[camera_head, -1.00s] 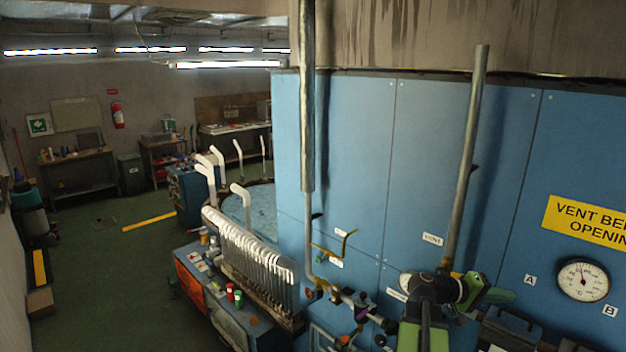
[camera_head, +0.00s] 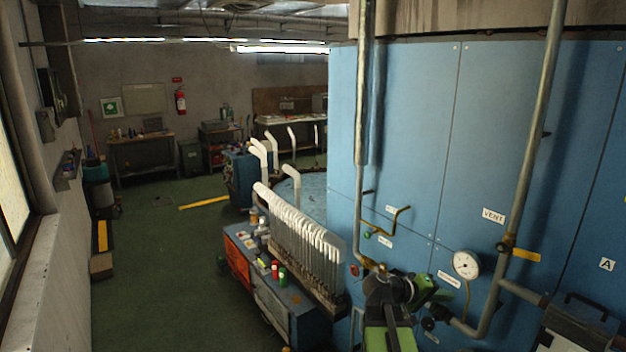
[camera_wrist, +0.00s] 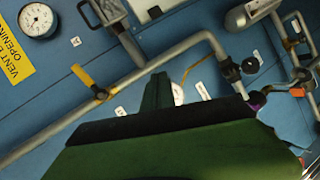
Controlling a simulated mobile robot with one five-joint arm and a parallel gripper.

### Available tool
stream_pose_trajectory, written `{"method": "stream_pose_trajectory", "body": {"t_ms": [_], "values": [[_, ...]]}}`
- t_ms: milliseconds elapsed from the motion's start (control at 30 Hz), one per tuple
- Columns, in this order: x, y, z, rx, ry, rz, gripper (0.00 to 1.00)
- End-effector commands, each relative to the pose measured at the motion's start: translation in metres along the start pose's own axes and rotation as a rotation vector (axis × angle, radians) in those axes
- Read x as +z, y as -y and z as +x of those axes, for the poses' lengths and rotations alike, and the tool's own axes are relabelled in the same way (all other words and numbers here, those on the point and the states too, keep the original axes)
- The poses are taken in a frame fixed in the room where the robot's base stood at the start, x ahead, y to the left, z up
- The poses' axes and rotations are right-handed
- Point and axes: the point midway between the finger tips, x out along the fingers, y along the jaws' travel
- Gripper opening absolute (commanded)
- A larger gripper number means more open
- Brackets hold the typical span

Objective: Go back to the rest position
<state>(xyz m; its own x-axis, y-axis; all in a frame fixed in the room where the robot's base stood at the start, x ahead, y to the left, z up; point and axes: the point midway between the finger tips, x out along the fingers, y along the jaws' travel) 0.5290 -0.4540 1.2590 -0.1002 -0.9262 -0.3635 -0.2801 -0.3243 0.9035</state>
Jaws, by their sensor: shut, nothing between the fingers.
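My gripper (camera_head: 430,288) is at the lower right of the head view, on the end of my dark and green arm. Its green fingers point right and look closed, with nothing seen between them. It is in front of the blue panelled wall (camera_head: 400,130), near the pipework and a small round gauge (camera_head: 466,264). In the wrist view my green gripper (camera_wrist: 158,92) fills the lower middle and hides part of the wall. The exact gap between the gripper and the pipes cannot be told.
A grey vent pipe (camera_head: 533,130) runs down the wall and bends low, right of my gripper. Green floor (camera_head: 160,270) is open further left. The wrist view shows a yellow valve handle (camera_wrist: 83,76).

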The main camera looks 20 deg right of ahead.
Motion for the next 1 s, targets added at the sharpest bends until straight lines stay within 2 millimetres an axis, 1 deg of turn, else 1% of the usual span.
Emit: {"method": "stream_pose_trajectory", "body": {"t_ms": [33,67,100,167,200,267,300,367,400,467,500,533,600,700,733,800,1000], "values": [[-0.004,0.055,-0.016,-0.062,-0.032,-0.008,0.0],[-0.006,0.078,-0.029,-0.103,-0.046,-0.013,0.0],[-0.008,0.109,-0.046,-0.159,-0.061,-0.02,0.0],[-0.009,0.154,-0.072,-0.248,-0.08,-0.033,0.0],[-0.007,0.184,-0.091,-0.31,-0.088,-0.045,0.0],[-0.002,0.228,-0.12,-0.406,-0.098,-0.066,0.0],[0.004,0.257,-0.14,-0.472,-0.1,-0.083,0.0],[0.015,0.298,-0.171,-0.576,-0.099,-0.114,0.0],[0.025,0.323,-0.192,-0.648,-0.093,-0.136,0.0],[0.041,0.356,-0.222,-0.756,-0.077,-0.171,0.0],[0.052,0.374,-0.242,-0.83,-0.062,-0.194,0.0],[0.061,0.384,-0.256,-0.885,-0.046,-0.211,0.0],[0.08,0.397,-0.284,-1.017,0.004,-0.242,0.0],[0.098,0.407,-0.312,-1.151,0.059,-0.278,0.0],[0.102,0.408,-0.318,-1.175,0.069,-0.287,0.0],[0.107,0.411,-0.326,-1.206,0.082,-0.303,0.0],[0.108,0.41,-0.326,-1.205,0.083,-0.315,0.0]]}}
